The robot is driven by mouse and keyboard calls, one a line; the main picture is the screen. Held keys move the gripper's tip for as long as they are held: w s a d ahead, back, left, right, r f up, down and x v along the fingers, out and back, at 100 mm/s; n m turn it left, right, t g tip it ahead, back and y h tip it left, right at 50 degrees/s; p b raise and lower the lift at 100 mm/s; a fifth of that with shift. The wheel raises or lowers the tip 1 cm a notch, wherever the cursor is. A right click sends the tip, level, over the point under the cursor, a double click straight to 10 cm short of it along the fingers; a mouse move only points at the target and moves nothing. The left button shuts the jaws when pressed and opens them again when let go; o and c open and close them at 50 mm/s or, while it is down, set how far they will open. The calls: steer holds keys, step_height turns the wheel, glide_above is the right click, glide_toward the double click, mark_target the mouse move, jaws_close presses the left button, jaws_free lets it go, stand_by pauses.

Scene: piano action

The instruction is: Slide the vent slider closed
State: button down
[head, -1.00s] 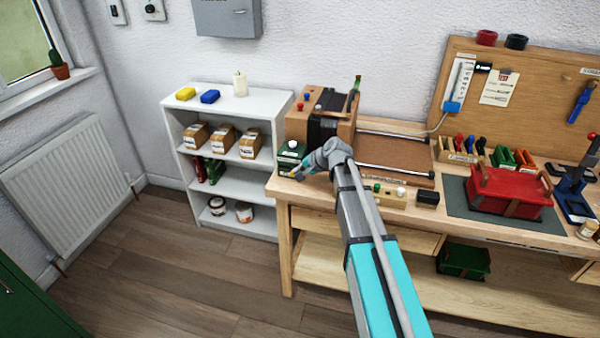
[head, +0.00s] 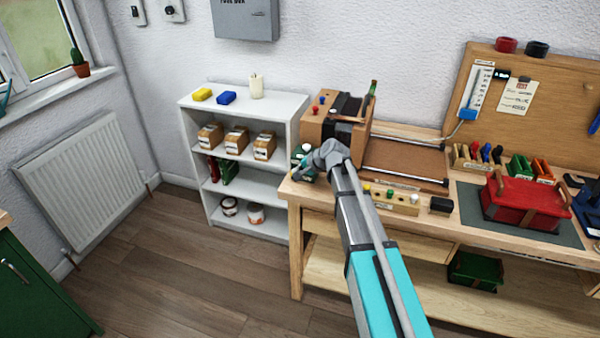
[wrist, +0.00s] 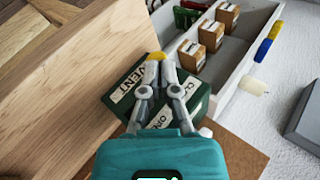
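The vent box (wrist: 116,100) is a small dark green box at the workbench's left end, with white labels, one reading VENT. It also shows in the head view (head: 297,158), partly behind my gripper. A small yellow piece (wrist: 155,56), which looks like the slider's knob, shows right at my fingertips. My gripper (wrist: 159,68) is over the box with its fingertips drawn close together against the yellow piece. I cannot tell whether the piece is pinched between them. The slider's track is hidden by my fingers. In the head view my gripper (head: 303,172) is at the bench's left edge.
A wooden block with a black bellows (head: 335,125) stands just behind the box. A white shelf unit (head: 243,103) with cartons and tins is to the left. A block with coloured knobs (head: 392,202) and a red toolbox (head: 523,203) are to the right.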

steer(key=shift+r, duration=0.1)
steer(key=shift+p+v, duration=0.75)
steer(key=shift+v, duration=0.05)
steer(key=p+v, duration=0.8)
steer(key=v, duration=0.4)
steer(key=shift+d, duration=0.2)
steer(key=shift+s, duration=0.1)
steer(key=s+d+f+n+g+h, duration=0.1)
steer(key=s+d+f+n+h, duration=0.1)
steer(key=s, duration=0.6)
steer(key=s+d+f+n+g+h, duration=0.2)
steer(key=s+d+h, duration=0.1)
steer(key=s, duration=0.4)
steer(key=s+d+f+n+g+h, duration=0.1)
steer(key=s+d+n+g+h, duration=0.1)
steer(key=s, duration=0.6)
steer(key=shift+s+d+f+n, duration=0.4)
steer(key=shift+d+n, duration=0.2)
steer(key=shift+d, duration=0.35)
